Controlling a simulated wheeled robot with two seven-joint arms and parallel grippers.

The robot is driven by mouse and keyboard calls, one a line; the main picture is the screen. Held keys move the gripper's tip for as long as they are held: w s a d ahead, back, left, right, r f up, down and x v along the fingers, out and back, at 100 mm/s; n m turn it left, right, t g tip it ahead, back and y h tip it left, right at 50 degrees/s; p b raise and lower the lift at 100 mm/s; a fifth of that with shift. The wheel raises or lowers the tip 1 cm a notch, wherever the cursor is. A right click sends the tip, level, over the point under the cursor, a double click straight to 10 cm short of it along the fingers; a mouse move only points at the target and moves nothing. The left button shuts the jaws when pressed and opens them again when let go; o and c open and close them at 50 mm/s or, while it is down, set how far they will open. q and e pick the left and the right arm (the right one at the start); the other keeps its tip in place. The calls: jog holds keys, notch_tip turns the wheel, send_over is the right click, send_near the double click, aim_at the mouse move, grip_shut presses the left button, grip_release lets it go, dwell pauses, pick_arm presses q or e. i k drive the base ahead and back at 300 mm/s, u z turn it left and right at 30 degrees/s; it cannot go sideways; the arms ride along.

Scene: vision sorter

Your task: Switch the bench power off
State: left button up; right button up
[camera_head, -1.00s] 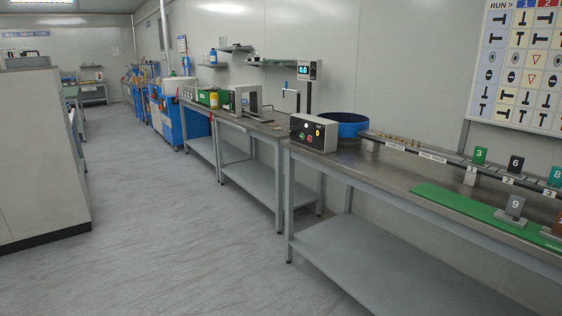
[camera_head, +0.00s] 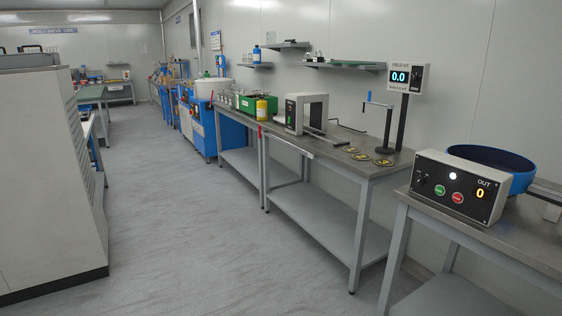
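A control box (camera_head: 472,207) with a black front panel stands on the near bench (camera_head: 522,243) at the right. Its panel has a bright white lamp (camera_head: 453,176), a green button (camera_head: 439,190), a red button (camera_head: 457,197) and a yellow "0" display (camera_head: 480,193) under the word OUT. A small switch (camera_head: 420,178) seems to sit at the panel's left end; its position is too small to tell. Neither of my grippers is in view.
A blue bowl (camera_head: 490,160) stands behind the box. A second bench (camera_head: 345,164) holds a grey frame device (camera_head: 305,113), yellow-ringed discs (camera_head: 384,162) and a display post (camera_head: 405,80). A grey cabinet (camera_head: 45,190) stands left. The floor (camera_head: 210,240) between is clear.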

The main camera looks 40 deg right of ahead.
aim_at(420, 181)
jog(key=z, duration=0.2)
jog(key=i, duration=2.05)
jog(key=z, duration=0.8)
